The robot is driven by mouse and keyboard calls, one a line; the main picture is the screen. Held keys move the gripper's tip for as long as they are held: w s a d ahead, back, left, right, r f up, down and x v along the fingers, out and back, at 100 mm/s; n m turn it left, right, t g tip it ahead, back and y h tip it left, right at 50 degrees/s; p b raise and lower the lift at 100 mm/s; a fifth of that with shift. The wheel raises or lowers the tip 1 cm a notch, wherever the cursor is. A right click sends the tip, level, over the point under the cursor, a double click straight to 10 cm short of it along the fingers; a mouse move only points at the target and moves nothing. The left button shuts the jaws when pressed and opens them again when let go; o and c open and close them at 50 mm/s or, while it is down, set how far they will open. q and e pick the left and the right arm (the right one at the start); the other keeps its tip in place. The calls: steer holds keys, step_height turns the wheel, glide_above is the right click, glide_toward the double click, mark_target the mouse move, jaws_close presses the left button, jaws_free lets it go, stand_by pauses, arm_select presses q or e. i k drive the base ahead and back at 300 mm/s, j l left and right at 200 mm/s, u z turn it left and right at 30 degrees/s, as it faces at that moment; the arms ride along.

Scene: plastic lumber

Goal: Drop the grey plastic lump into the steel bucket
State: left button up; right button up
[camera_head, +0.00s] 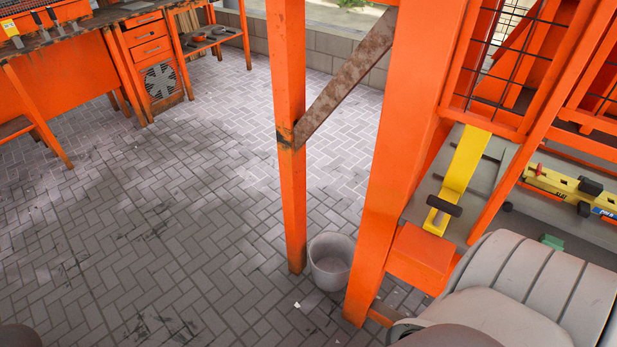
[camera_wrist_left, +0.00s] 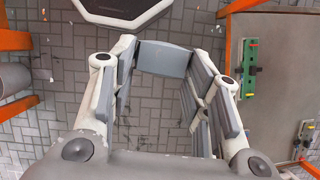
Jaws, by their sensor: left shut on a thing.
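In the left wrist view, my left gripper (camera_wrist_left: 164,60) is shut on the grey plastic lump (camera_wrist_left: 163,58), a smooth, block-like piece held between the fingertips, clear of the paved floor. The steel bucket (camera_head: 330,262) stands upright on the floor in the head view, between two orange posts. Its upper opening shows, and I see nothing in it. A grey rounded shape (camera_wrist_left: 14,78) at the left edge of the wrist view looks like the bucket, off to the side of the lump. Neither gripper shows in the head view.
Orange posts (camera_head: 289,150) and (camera_head: 400,160) stand close beside the bucket. A bench with yellow tools (camera_head: 460,170) is at the right, above a large ribbed pale grey shape (camera_head: 530,290). An orange workbench (camera_head: 60,80) is at the back left. The middle floor is clear.

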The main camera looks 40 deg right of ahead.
mark_target(332, 264)
steer(key=i, duration=1.35)
steer(key=i+l+z, duration=0.1)
steer(key=i+z, duration=0.3)
steer(key=i+j+z, duration=0.1)
steer(key=i+z, duration=0.3)
steer(key=i, duration=0.2)
steer(key=i+j+z, duration=0.25)
steer(key=i+z, duration=0.3)
steer(key=z, duration=0.3)
steer(key=i+j+z, duration=0.1)
steer(key=z, duration=0.35)
steer(key=i+j+z, duration=0.15)
steer(key=z, duration=2)
steer(key=i+j, duration=0.05)
